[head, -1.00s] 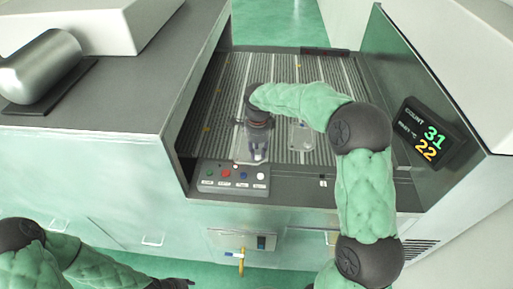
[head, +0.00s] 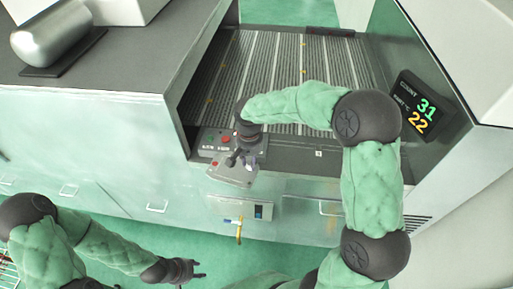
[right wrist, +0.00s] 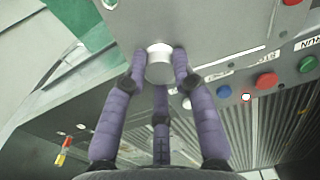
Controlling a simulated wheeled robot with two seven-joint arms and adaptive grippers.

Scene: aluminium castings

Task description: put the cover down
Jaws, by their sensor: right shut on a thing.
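The cover (head: 228,174) is a flat grey plate with a pale knob (right wrist: 160,65). My right gripper (head: 243,160) is shut on that knob, its purple fingers around it in the right wrist view (right wrist: 160,72). The plate (right wrist: 205,28) fills the top of that view. In the head view it is held in front of the conveyor, overlapping the lower edge of the button panel; whether it touches anything I cannot tell. My left gripper (head: 198,270) is empty at the bottom, low over the green floor, with its fingers apart.
The button panel (head: 207,147) sits at the conveyor's front left corner, partly hidden by my right gripper. The ribbed conveyor (head: 285,65) lies behind, partly hidden by my right arm. A dark cabinet top with a metal cylinder (head: 52,36) is at left; a counter display (head: 418,104) is at right.

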